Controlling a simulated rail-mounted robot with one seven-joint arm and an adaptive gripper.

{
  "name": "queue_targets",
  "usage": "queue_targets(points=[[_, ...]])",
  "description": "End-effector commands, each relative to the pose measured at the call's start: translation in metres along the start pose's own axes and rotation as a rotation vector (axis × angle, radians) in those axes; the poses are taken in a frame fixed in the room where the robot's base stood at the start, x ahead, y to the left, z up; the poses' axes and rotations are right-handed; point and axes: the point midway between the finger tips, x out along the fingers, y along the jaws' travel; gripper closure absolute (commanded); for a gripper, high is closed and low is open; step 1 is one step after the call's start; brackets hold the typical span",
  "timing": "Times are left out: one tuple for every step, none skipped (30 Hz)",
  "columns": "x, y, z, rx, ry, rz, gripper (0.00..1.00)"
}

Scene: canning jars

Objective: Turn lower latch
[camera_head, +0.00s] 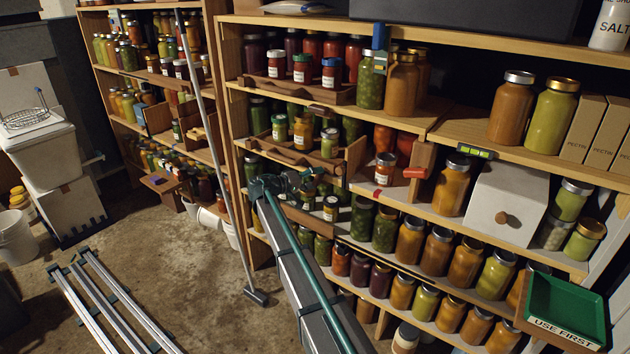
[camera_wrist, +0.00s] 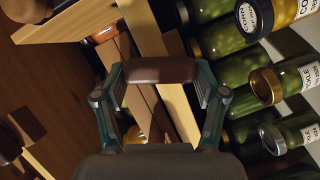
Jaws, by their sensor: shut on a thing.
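The lower latch (camera_wrist: 160,70) is a small dark brown wooden block, crosswise in the wrist view in front of a pale wooden shelf edge. My gripper (camera_wrist: 158,84) has one finger at each end of the block and is shut on it. In the head view my gripper (camera_head: 298,182) is at the middle shelving unit, low by the wooden-fronted row of small jars. The latch cannot be made out there behind my gripper and arm. A similar reddish-brown block (camera_head: 322,110) sits on the shelf edge above.
Jars crowd the shelves around my gripper; a green-filled jar (camera_wrist: 212,38) is close on the right in the wrist view. A red block (camera_head: 420,160) juts from an upright. A broom handle (camera_head: 207,120) leans left of my arm. A green tray (camera_head: 565,305) stands at the lower right.

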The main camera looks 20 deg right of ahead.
Motion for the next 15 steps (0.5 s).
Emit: queue_targets(points=[[0.0001, -0.0016, -0.0012, -0.039, 0.002, 0.017, 0.64], [0.0001, -0.0017, -0.0011, -0.063, 0.002, 0.026, 0.64], [0.0001, -0.0018, -0.0010, -0.093, 0.002, 0.039, 0.64], [0.0001, -0.0019, -0.0010, -0.116, 0.002, 0.049, 0.64], [0.0001, -0.0022, -0.0010, -0.138, 0.002, 0.057, 0.64], [0.0001, -0.0025, -0.0009, -0.165, 0.002, 0.069, 0.64], [0.0001, -0.0027, -0.0009, -0.186, 0.003, 0.077, 0.64], [0.0001, -0.0030, -0.0008, -0.204, 0.003, 0.085, 0.64], [0.0002, -0.0033, -0.0006, -0.228, 0.003, 0.094, 0.64], [0.0001, -0.0033, -0.0006, -0.244, 0.003, 0.101, 0.64], [0.0001, -0.0034, -0.0006, -0.259, 0.003, 0.108, 0.64], [0.0001, -0.0035, -0.0005, -0.277, 0.003, 0.115, 0.64], [0.0002, -0.0036, -0.0004, -0.290, 0.003, 0.120, 0.64], [0.0001, -0.0036, -0.0004, -0.301, 0.003, 0.125, 0.64], [0.0001, -0.0035, -0.0005, -0.315, 0.003, 0.131, 0.64]])
